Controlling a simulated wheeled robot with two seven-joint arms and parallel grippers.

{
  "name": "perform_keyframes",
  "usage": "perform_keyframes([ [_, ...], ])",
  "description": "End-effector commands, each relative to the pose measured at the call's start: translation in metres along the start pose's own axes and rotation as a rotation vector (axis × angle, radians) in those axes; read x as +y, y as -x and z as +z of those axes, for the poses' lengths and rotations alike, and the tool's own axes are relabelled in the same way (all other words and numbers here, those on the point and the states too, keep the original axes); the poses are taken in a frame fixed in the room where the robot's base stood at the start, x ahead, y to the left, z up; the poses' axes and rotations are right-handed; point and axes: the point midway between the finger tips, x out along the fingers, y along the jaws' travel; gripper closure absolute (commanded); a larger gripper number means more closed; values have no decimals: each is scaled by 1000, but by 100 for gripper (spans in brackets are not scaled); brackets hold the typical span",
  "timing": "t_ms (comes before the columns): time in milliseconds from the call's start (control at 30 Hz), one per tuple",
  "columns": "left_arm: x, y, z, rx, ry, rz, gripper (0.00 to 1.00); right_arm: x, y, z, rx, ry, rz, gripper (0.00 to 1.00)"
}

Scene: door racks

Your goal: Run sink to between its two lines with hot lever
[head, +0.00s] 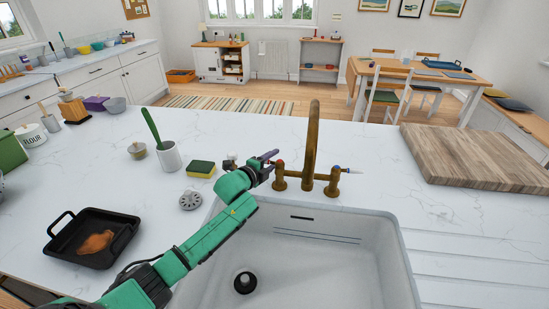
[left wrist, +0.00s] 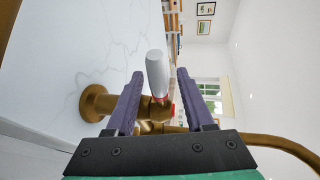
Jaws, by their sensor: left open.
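The white sink (head: 385,262) looks empty, with no water running from the brass tap (head: 312,135). Two dark lines (head: 318,237) run along its back wall, below an overflow slot. A black plug (head: 245,282) sits at the drain. The hot lever (left wrist: 157,75), white with a red ring, stands between the open purple fingers of my left gripper (left wrist: 160,90); I cannot tell whether they touch it. In the head view my left gripper (head: 268,157) is at the tap's left side and hides most of that lever. The blue-marked cold lever (head: 350,170) is on the right. My right gripper is out of view.
A yellow-green sponge (head: 201,169), a strainer (head: 190,200) and a white pot with a green-handled tool (head: 168,156) stand left of the sink. A black pan (head: 105,250) is farther left. A wooden board (head: 475,157) lies right of the tap.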

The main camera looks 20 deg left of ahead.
Motion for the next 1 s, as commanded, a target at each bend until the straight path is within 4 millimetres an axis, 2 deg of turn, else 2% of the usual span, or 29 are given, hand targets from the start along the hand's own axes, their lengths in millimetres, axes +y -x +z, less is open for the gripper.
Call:
perform_keyframes([
  [100,-1,-11,-1,1,-1,-2,47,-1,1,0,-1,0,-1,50],
  [367,0,-13,0,1,-2,0,47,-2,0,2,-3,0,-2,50],
  [467,0,-13,0,0,-1,0,81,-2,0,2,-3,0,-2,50],
  [500,0,-13,0,0,-1,0,96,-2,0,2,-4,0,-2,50],
  [533,0,-13,0,0,-1,0,100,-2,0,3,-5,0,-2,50],
  [1000,1,-13,0,0,-1,1,100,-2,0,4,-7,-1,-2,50],
])
